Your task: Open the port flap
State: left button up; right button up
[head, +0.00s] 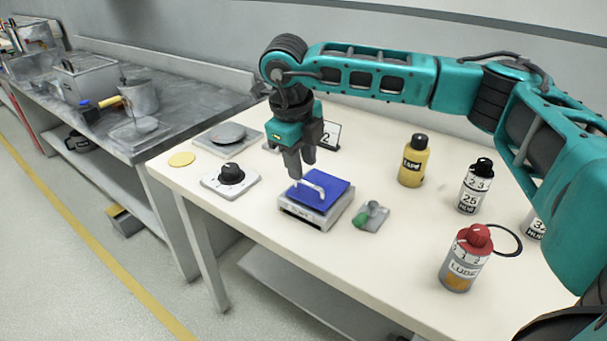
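The port flap (328,191) is a blue panel with a pale arched handle (305,184), on top of a small light-grey box (311,216) on the cream table. The flap looks down, lying over the box. My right gripper (301,166) points down just above the handle, at the flap's left side. Its two dark fingers stand apart with nothing seen between them. Whether a fingertip touches the handle is hard to tell. My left gripper is not in view.
A dial plate (231,178) stands left of the box, and a small green-handled fitting (371,216) right of it. A yellow bottle (413,161), a grey bottle (474,188) and a red-capped LUBE bottle (465,262) stand further right. The table's front edge is clear.

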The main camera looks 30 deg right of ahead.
aim_at(304, 184)
jog(key=shift+w+d+f, duration=0.1)
jog(key=shift+d+f, duration=0.1)
jog(key=shift+f, duration=0.7)
jog(key=shift+w+d+f, duration=0.1)
jog(key=shift+d+f, duration=0.05)
jog(key=shift+f, duration=0.75)
grip_shut()
